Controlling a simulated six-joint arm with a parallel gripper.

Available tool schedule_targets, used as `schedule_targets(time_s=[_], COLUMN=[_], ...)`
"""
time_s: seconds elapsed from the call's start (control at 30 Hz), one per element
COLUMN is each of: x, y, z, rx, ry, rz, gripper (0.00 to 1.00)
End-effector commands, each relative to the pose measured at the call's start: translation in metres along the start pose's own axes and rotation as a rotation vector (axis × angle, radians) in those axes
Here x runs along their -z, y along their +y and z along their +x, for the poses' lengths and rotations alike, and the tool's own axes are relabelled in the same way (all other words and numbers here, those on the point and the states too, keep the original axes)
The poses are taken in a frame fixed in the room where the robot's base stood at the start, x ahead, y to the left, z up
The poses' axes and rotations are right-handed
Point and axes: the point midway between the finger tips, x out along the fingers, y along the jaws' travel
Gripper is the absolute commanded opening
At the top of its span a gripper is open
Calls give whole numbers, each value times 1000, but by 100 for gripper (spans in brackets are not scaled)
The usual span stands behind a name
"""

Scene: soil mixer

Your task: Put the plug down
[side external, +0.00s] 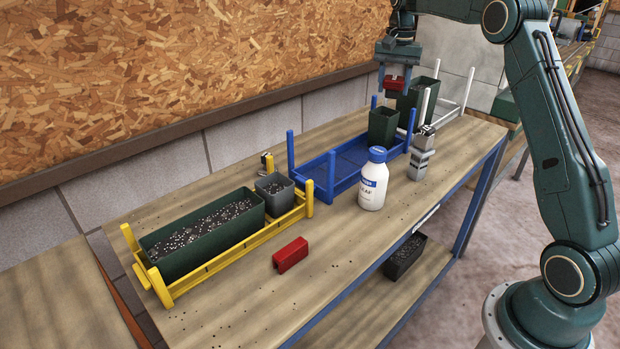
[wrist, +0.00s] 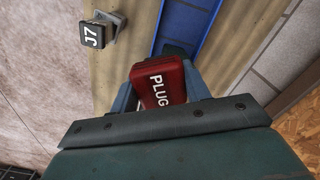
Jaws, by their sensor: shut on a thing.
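A red plug block (side external: 396,84) is held in my gripper (side external: 394,90) above the far end of the bench, over the area of the blue rack and dark green pots. A second red block (side external: 291,254) lies on the bench near the front edge, apart from everything.
A blue rack (side external: 325,192) holds a green pot (side external: 382,126); another green pot (side external: 416,97) stands behind. A white bottle (side external: 373,180) and a grey fixture (side external: 421,160) stand beside the rack. A yellow rack (side external: 217,246) holds soil-filled containers. Bench space is free around the front red block.

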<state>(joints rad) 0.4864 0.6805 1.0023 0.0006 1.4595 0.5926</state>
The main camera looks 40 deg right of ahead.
Motion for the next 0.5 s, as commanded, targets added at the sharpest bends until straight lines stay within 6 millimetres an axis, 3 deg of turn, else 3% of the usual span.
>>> schedule_targets(time_s=[0.03, 0.2, 0.5], x=[-13, -55, -138], y=[-17, -62, -130], z=[-1, -1, -2], rx=[1, 0, 1], ry=[1, 1, 1], rz=[-45, -175, -405], gripper=[23, 23, 23])
